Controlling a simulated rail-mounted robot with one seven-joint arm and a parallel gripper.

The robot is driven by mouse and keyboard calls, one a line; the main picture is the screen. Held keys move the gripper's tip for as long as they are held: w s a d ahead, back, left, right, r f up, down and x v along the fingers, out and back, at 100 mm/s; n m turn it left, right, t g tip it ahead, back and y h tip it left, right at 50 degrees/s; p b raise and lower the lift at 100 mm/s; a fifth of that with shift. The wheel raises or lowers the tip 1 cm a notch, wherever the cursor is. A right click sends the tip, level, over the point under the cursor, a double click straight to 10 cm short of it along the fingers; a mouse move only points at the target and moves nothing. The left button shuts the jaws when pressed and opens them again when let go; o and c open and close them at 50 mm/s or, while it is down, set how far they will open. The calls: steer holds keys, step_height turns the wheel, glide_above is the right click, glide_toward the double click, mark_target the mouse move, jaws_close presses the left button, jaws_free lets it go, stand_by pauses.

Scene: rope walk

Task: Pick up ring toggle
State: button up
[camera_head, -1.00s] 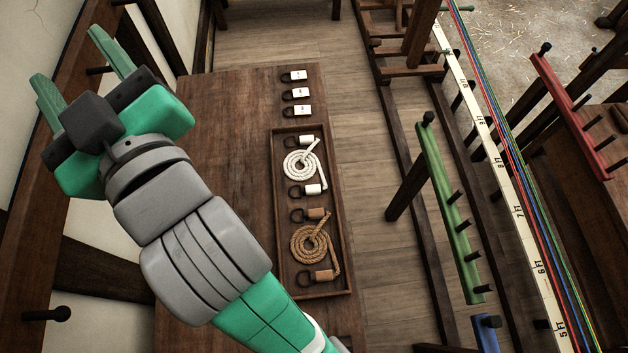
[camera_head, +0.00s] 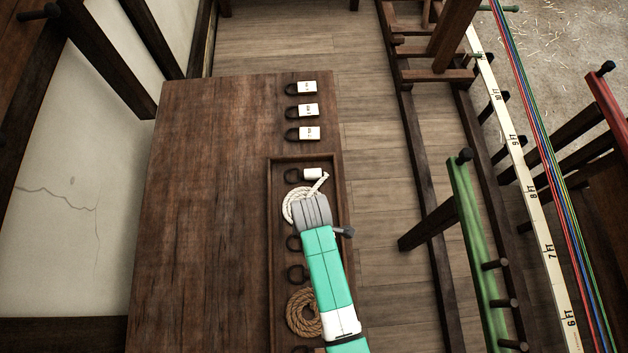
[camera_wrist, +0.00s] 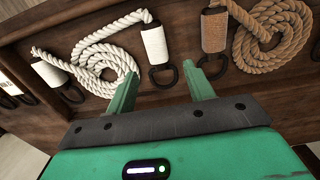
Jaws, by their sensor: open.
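Several ring toggles, each a short cylinder with a black ring, lie in a wooden tray. In the wrist view, my gripper (camera_wrist: 158,76) is open and empty, its green fingers pointing at the tray. The black ring of a white toggle (camera_wrist: 154,45) appears between the fingertips. A tan toggle (camera_wrist: 214,32) is just right of them; another white toggle (camera_wrist: 50,75) is at left. In the head view, that far white toggle (camera_head: 313,174) is clear, but my arm hides my gripper and the middle toggles' bodies. The fingers' height above the tray cannot be told.
White rope (camera_wrist: 103,57) and tan rope (camera_wrist: 272,38) lie coiled in the tray (camera_head: 269,215), joined to toggles. Labelled tags with black rings (camera_head: 308,110) lie beyond it on the table (camera_head: 210,180). The table's left side is clear. A green pegged rail (camera_head: 468,240) stands right.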

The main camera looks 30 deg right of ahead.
step_height(320, 180, down, 7)
steer(key=shift+w+d+r+b, duration=0.1)
steer(key=shift+b, duration=0.35)
steer(key=c, duration=1.1)
steer(key=shift+r, duration=0.1)
steer(key=shift+r, duration=0.3)
steer(key=r, duration=0.3)
steer(key=shift+s+p, duration=0.35)
steer(key=shift+p, duration=0.05)
steer(key=s+a, duration=0.1)
steer(key=s, duration=0.3)
steer(key=s+a, duration=0.2)
steer(key=s, duration=0.3)
steer(key=s+a+r+p, duration=0.1)
steer(key=s+a, duration=0.1)
steer(key=s, duration=0.3)
steer(key=shift+s+a+r, duration=0.1)
steer(key=shift+s+a, duration=0.05)
steer(key=shift+a, duration=0.05)
